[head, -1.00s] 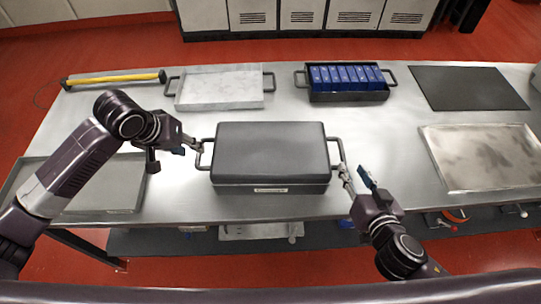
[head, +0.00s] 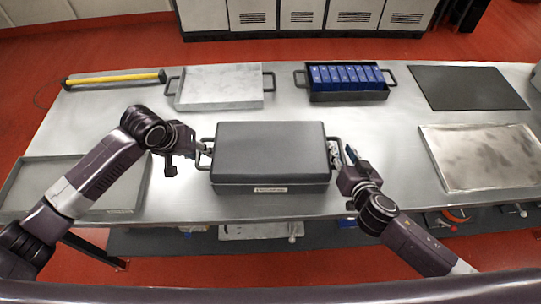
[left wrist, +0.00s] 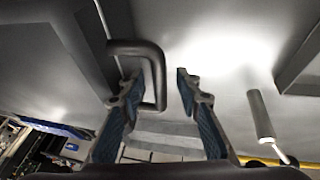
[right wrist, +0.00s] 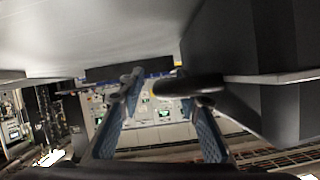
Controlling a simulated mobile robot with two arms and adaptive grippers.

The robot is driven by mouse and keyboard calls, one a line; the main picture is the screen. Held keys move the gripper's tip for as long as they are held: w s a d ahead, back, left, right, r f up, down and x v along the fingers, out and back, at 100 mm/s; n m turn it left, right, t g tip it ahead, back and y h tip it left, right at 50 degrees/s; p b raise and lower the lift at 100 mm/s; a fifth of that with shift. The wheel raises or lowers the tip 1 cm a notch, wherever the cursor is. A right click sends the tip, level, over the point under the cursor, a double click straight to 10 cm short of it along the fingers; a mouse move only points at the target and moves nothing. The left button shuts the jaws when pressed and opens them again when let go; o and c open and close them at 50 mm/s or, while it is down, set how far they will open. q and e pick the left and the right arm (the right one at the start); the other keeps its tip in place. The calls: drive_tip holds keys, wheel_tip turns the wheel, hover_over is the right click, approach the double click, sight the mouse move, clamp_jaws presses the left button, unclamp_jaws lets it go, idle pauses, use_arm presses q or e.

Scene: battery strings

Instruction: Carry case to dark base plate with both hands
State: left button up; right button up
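The grey lidded case (head: 270,152) sits on the steel table with a bar handle at each end and a label on its front. The dark base plate (head: 468,88) lies flat at the back right. My left gripper (head: 203,150) is at the case's left handle. In the left wrist view the fingers are open, with the handle (left wrist: 158,75) between them. My right gripper (head: 341,156) is at the right handle. In the right wrist view its fingers are open, with the dark handle (right wrist: 185,87) between the tips. Neither gripper appears closed on its handle.
A pale tray (head: 220,87) and a dark tray of blue battery cells (head: 346,78) stand behind the case. A yellow bar (head: 115,79) lies back left. A grey tray (head: 120,197) lies front left, and a stained metal plate (head: 482,157) lies at right.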

use_arm(q)
clamp_jaws()
use_arm(e)
clamp_jaws()
